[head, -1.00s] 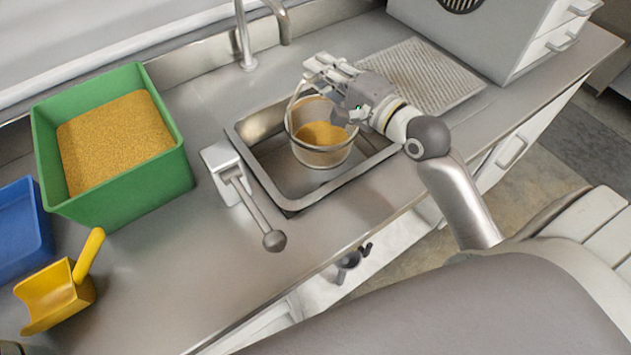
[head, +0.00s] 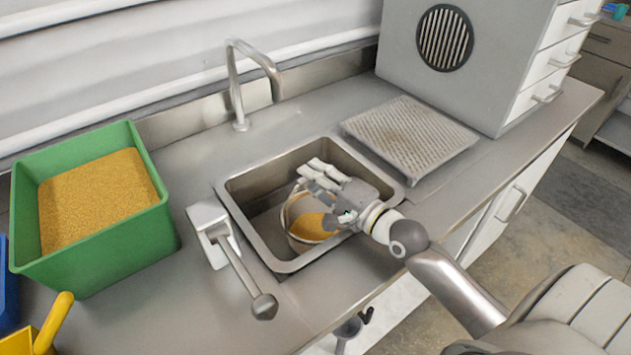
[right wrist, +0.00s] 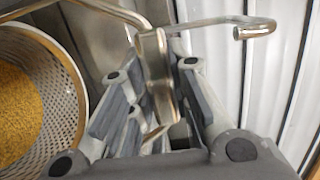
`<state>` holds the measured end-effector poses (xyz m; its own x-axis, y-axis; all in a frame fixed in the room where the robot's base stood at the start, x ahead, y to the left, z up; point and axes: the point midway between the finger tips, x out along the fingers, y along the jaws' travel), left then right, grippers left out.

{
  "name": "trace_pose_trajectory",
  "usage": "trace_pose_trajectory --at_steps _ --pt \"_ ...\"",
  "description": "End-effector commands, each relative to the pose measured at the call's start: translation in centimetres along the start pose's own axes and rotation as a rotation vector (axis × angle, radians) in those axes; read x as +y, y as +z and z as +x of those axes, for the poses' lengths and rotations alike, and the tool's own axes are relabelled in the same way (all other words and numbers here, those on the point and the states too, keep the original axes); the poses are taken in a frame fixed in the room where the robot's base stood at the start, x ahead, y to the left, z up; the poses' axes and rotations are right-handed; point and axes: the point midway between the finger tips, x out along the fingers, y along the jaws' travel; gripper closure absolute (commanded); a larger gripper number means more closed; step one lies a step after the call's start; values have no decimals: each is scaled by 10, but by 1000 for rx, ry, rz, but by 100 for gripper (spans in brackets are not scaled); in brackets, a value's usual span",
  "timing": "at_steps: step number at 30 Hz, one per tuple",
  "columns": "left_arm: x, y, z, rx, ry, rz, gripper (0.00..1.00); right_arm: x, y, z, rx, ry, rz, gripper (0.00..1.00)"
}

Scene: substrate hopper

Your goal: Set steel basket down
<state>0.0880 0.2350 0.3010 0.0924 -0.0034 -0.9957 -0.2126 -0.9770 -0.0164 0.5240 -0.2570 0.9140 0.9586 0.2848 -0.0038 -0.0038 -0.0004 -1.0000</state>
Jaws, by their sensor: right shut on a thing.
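The steel basket (head: 303,240) is a perforated round basket with golden grain inside. It is down inside the sink basin (head: 262,200) in the head view, roughly upright; I cannot tell whether it touches the sink floor. It also shows at the left of the right wrist view (right wrist: 75,95). My right gripper (head: 322,190) is over the basket, shut on its handle (right wrist: 155,75), which passes between the fingers in the wrist view. The gripper and wrist hide part of the basket's far and right side. My left gripper is not in view.
A ribbed drain mat (head: 410,135) lies right of the sink. A faucet (head: 236,90) stands behind it. A lever (head: 235,262) on a block is at its left. A green bin (head: 95,265) of grain and a yellow scoop (head: 50,325) are further left. A grey cabinet (head: 480,75) stands back right.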

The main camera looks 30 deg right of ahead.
Motion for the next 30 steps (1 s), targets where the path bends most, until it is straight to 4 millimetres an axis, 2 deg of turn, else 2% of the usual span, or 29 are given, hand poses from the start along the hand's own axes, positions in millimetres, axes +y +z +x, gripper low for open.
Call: trace_pose_trajectory --at_steps 13,14,18,19,30 --pt "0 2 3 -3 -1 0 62 8 0 0 1 -7 -2 100" --pt "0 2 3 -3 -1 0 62 10 0 0 0 -2 -1 80" --pt "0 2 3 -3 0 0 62 9 0 0 0 -2 -1 62" --pt "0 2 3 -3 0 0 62 9 0 0 0 -2 -1 60" --pt "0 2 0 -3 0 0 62 5 0 0 0 -3 -1 60"
